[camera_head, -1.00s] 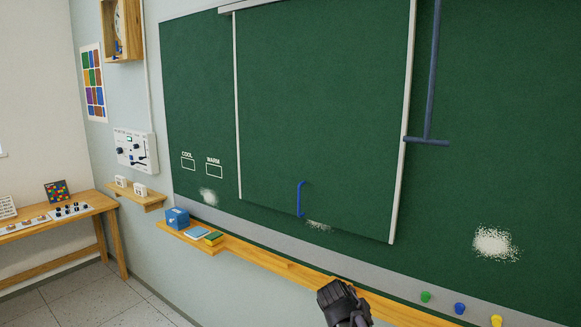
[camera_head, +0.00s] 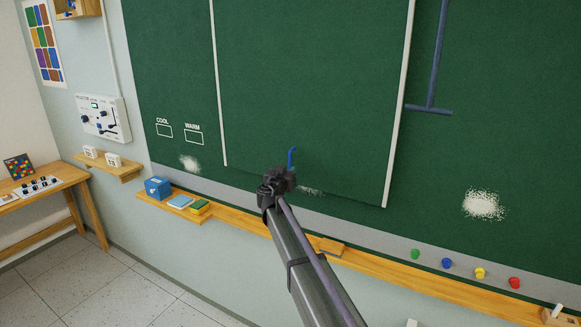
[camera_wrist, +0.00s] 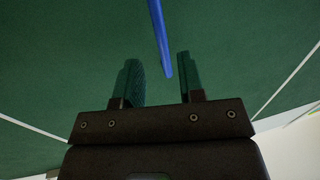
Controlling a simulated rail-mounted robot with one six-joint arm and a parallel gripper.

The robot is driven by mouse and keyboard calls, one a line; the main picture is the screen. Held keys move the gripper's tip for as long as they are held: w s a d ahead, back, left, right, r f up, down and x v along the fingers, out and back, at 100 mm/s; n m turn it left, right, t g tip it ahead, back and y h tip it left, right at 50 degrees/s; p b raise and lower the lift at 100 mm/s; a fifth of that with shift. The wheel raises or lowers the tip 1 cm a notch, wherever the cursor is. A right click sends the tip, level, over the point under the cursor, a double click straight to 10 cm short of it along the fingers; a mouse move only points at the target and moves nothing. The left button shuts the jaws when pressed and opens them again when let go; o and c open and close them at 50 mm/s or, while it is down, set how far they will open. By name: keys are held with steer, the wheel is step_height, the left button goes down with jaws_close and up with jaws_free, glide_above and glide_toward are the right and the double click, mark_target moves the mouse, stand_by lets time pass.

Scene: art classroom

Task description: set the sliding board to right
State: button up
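The sliding board (camera_head: 310,80) is a green panel with white side edges, in front of the wider green chalkboard (camera_head: 165,80). Its blue handle (camera_head: 292,156) is near its lower edge; my gripper hides the handle's lower part in the head view. My gripper (camera_head: 284,178) is at the handle's lower end. In the wrist view my gripper (camera_wrist: 158,66) is open, with two dark fingers apart. The blue handle (camera_wrist: 159,35) runs down from the top, its end showing between the fingertips. I cannot tell whether they touch it.
A wooden ledge (camera_head: 235,220) runs below the board, with a blue box (camera_head: 157,188) and an orange-brown block (camera_head: 328,246) on it. Several coloured magnets (camera_head: 447,263) sit at the lower right. A blue T-shaped bar (camera_head: 429,109) is right of the panel.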

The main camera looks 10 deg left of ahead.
mark_target(290, 166)
steer(key=w, duration=0.5)
steer(key=shift+w+d+f, duration=0.1)
steer(key=shift+w+d, duration=0.1)
steer(key=shift+d, duration=0.15)
steer(key=shift+s, duration=0.1)
jaws_close()
